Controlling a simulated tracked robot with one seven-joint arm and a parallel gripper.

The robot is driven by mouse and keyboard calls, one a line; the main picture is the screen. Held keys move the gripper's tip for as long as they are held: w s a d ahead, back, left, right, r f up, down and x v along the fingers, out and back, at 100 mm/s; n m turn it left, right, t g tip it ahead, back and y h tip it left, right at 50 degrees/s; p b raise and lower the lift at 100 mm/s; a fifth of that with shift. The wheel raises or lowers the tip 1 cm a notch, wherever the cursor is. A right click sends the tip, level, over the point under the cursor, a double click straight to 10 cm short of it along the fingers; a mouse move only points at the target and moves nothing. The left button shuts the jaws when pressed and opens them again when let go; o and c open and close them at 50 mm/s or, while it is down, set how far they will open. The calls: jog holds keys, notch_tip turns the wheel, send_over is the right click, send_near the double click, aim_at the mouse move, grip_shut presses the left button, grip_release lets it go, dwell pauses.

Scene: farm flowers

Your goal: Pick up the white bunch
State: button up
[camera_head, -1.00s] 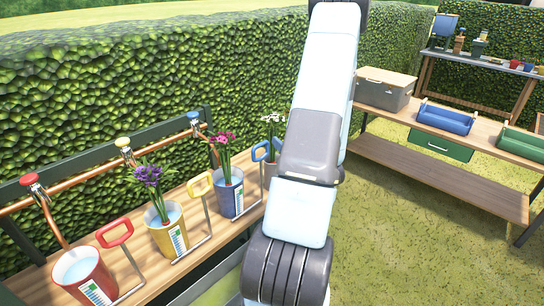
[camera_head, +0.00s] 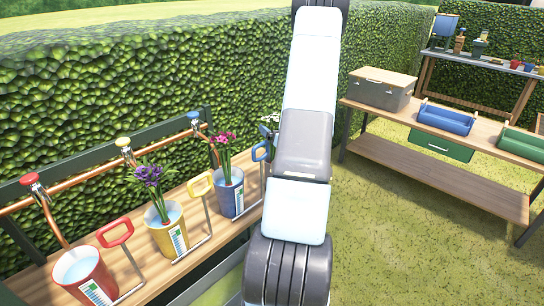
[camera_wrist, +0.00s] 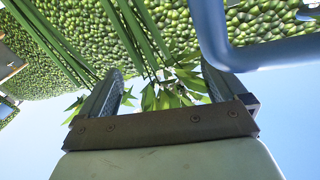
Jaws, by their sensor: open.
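The white bunch (camera_head: 270,118) shows only as a small patch of pale flowers beside my arm in the head view; my arm hides the rest and most of its container. In the wrist view, my gripper (camera_wrist: 160,68) is open, with one finger on each side of green leaves. Long green stems (camera_wrist: 130,35) run up and left from between and beyond the fingers.
A blue bar (camera_wrist: 215,35) curves close to the right finger. On the bench stand a red bucket (camera_head: 86,278), a yellow bucket (camera_head: 168,238) with purple flowers and a blue bucket (camera_head: 230,200) with magenta flowers. A hedge (camera_head: 90,90) rises behind.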

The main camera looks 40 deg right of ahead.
jog(key=shift+x, duration=1.45)
jog(key=c, duration=1.8)
jog(key=shift+r, duration=0.15)
notch_tip(320, 180, up, 18)
jog(key=shift+f, duration=0.1)
jog(key=shift+r, duration=1.2)
jog(key=shift+s, duration=0.1)
